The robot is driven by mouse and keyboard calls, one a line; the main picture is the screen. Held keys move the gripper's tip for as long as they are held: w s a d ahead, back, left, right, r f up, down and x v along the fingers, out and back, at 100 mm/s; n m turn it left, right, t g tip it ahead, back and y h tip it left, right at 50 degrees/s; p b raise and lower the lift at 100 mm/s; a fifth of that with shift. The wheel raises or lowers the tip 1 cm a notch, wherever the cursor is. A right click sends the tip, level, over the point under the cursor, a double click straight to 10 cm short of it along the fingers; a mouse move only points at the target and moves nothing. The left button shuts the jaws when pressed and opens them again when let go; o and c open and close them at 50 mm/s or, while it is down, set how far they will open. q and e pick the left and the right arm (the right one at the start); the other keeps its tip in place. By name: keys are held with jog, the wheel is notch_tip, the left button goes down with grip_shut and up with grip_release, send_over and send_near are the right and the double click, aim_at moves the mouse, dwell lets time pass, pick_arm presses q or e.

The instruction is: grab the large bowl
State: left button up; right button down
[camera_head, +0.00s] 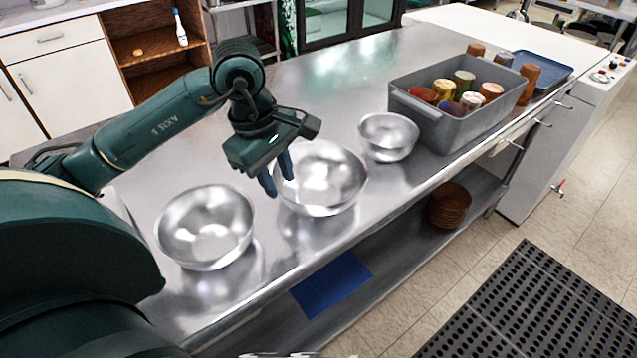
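The large bowl (325,180) is shiny metal and stands upright on the steel counter, between two smaller metal bowls. My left gripper (277,178) points down at the large bowl's left rim. Its two dark blue fingers are apart, one showing against the bowl's inside and the other at its outer left side. I cannot tell whether either finger touches the rim. The gripper's body hides part of the bowl's far left rim. My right gripper is not in view.
A metal bowl (205,228) stands at the near left and a smaller one (388,136) at the right. A grey bin (455,125) holds several colored cups. A blue tray (542,68) lies behind it. The counter (330,75) is clear toward the back.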

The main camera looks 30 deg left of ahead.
pick_arm(q)
jog(key=f, duration=0.1)
jog(key=w+f, duration=0.1)
jog(key=f, duration=0.1)
jog(key=f+p, duration=0.1)
jog(key=f, duration=0.1)
jog(key=shift+w+d+f, duration=0.15)
jog(key=shift+d+f, duration=0.05)
jog(key=shift+d, duration=0.2)
jog(key=shift+c, duration=0.3)
grip_shut()
